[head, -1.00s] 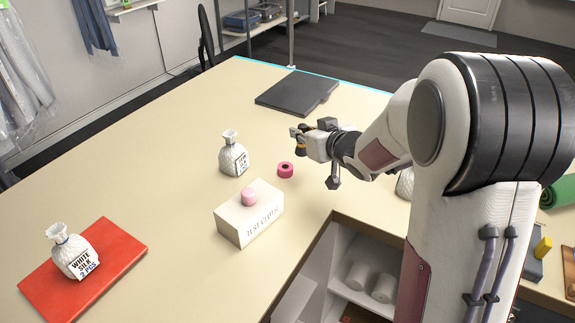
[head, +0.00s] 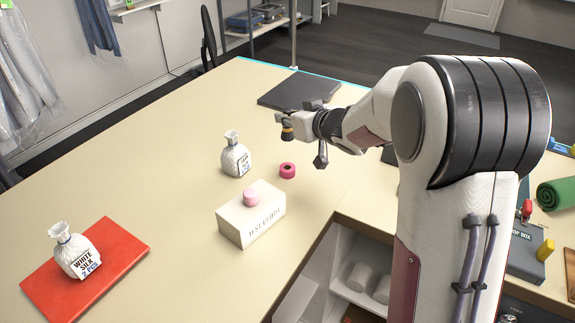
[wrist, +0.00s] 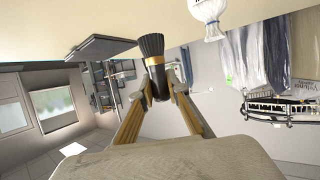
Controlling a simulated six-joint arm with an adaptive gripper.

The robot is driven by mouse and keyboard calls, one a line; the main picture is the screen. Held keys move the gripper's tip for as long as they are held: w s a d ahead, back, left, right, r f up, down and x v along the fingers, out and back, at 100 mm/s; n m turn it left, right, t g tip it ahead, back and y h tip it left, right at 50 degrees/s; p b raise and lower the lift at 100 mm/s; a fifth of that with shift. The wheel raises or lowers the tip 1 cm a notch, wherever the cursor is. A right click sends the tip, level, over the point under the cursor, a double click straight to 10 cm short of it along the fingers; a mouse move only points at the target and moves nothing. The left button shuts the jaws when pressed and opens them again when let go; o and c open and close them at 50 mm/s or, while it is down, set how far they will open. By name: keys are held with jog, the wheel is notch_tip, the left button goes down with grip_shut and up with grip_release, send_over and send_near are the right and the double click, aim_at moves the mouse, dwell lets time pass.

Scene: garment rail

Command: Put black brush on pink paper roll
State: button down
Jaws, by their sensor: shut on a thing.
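My gripper (head: 284,119) is shut on the black brush (head: 287,133) and holds it above the table. In the wrist view the brush (wrist: 152,48) has black bristles and a black handle with a gold band, gripped between the two fingers (wrist: 160,90). The pink paper roll (head: 288,176), a deep pink ring with a dark hole, lies flat on the table. The brush is above and apart from it, a little toward the back in the head view.
A white box (head: 262,226) bears a light pink round piece (head: 251,197). A white bottle-like bag (head: 236,160) stands left of the roll. Another bag (head: 73,253) stands on a red folder (head: 125,247). A dark flat case (head: 300,90) lies at the back.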

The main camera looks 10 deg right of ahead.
aim_at(290, 139)
jog(key=shift+f, duration=3.1)
jog(key=shift+f, duration=0.1)
jog(key=shift+f, duration=1.75)
jog(key=shift+f, duration=0.2)
jog(key=c, duration=2)
grip_release()
jog(key=shift+o, duration=0.2)
jog(key=shift+r, duration=0.1)
jog(key=shift+r, duration=0.15)
jog(key=v, duration=1.2)
